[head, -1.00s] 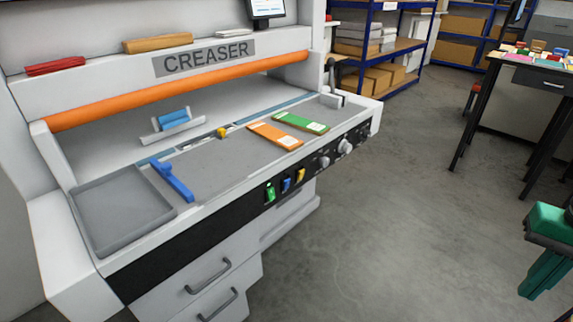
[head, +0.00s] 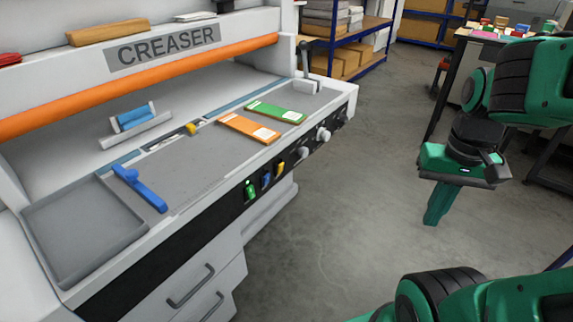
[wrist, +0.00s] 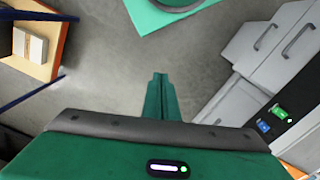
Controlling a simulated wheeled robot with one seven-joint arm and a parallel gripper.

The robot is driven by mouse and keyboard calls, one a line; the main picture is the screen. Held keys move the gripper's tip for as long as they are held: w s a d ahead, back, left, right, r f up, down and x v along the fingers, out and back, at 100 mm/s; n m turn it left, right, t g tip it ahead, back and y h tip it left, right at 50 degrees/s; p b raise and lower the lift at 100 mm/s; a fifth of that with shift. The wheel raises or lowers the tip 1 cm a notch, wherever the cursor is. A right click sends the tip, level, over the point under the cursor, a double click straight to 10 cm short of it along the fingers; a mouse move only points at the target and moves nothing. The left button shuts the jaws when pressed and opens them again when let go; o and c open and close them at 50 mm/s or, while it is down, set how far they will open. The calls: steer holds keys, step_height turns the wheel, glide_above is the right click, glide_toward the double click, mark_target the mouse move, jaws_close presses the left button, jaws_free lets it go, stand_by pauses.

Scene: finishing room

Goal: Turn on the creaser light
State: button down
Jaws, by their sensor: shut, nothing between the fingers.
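The creaser (head: 166,48) is a large white machine on the left of the head view, with an orange roller across it. On its black front panel are a green switch (head: 250,190), a blue switch (head: 266,180) and a yellow switch (head: 280,170) in a row; no label on them is readable. The green switch (wrist: 279,112) and blue switch (wrist: 263,127) also show at the right of the wrist view. My gripper (head: 434,215) is shut and empty, pointing down over open floor, well right of the panel. Its closed fingers (wrist: 159,95) show in the wrist view.
Round knobs (head: 323,134) sit right of the switches. On the bed lie a grey tray (head: 82,228), a blue lever (head: 140,190), and orange (head: 248,127) and green (head: 275,111) cards. Drawers (head: 190,285) are below. Blue shelving (head: 388,35) stands behind. Floor between is clear.

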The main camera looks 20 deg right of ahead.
mark_target(280, 168)
steer(key=w+a+f+m+t+y, duration=0.1)
steer(key=w+a, duration=0.3)
steer(key=w, duration=0.7)
steer(key=w+a+f+m+t+y, duration=0.1)
steer(key=w+a, duration=0.3)
steer(key=w, duration=0.7)
steer(key=w+a+f+m+t+y, duration=0.1)
steer(key=w+a, duration=0.4)
steer(key=w, duration=0.5)
step_height(280, 168, down, 2)
steer(key=shift+w+f+m+t, duration=0.15)
steer(key=shift+w+m+t, duration=0.25)
steer(key=shift+m+t, duration=0.25)
steer(key=shift+f, duration=0.1)
steer(key=w+a+f, duration=0.4)
steer(key=w+f, duration=0.2)
steer(key=f, duration=0.2)
steer(key=shift+w+a, duration=0.35)
steer(key=shift+w, duration=0.05)
steer(key=shift+d, duration=0.1)
